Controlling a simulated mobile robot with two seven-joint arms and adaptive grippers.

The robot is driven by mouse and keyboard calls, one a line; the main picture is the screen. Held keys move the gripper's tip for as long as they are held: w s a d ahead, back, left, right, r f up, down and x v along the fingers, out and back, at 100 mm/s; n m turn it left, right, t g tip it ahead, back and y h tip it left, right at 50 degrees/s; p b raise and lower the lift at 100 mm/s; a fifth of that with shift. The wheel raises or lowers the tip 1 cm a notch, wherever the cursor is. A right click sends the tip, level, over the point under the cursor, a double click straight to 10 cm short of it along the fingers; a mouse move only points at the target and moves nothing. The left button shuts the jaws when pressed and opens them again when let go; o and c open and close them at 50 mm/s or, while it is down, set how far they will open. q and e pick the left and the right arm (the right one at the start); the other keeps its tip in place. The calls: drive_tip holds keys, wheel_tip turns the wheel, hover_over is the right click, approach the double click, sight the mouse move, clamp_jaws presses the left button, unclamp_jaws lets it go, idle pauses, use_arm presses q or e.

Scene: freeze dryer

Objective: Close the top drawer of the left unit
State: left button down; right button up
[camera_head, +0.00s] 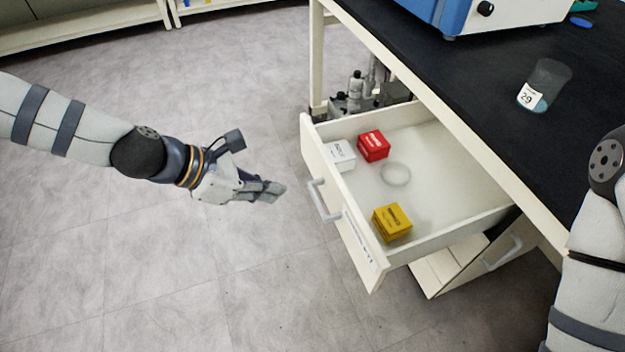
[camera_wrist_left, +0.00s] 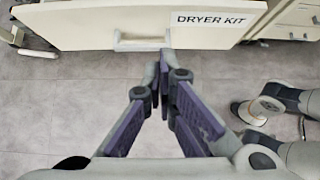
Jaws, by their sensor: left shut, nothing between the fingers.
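The top drawer (camera_head: 440,165) is pulled far out from under the black-topped bench in the head view. Its white front carries a pale handle (camera_head: 323,201). In the left wrist view the drawer front (camera_wrist_left: 75,27) shows a "DRYER KIT" label, with its handle (camera_wrist_left: 140,42) straight ahead of the fingers. My left gripper (camera_head: 277,190) is shut and empty, to the left of the handle and apart from it in the head view; its fingers also show in the left wrist view (camera_wrist_left: 166,62).
In the drawer lie a white box (camera_head: 341,155), a red box (camera_head: 373,146), a yellow box (camera_head: 391,222) and a round clear dish (camera_head: 396,173). The floor left of the drawer is clear.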

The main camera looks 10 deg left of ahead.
use_arm(q)
drive_tip(key=b, duration=0.3)
approach(341, 201)
wheel_tip(341, 201, down, 4)
drive_tip(key=s+a, duration=0.1)
drive_tip(key=shift+w+d+r, duration=0.1)
drive_tip(key=shift+w+d, duration=0.65)
drive_tip(key=shift+d, duration=0.15)
drive_tip(key=shift+w+d+r, duration=0.1)
drive_tip(key=shift+w+d, duration=0.6)
drive_tip(key=shift+d, duration=0.2)
use_arm(e)
drive_tip(key=shift+g, duration=0.6)
drive_tip(key=shift+s+d+f, duration=0.2)
drive_tip(key=shift+s+f, duration=1.5)
drive_tip(key=shift+s, duration=0.05)
use_arm(q)
drive_tip(key=shift+d, duration=0.1)
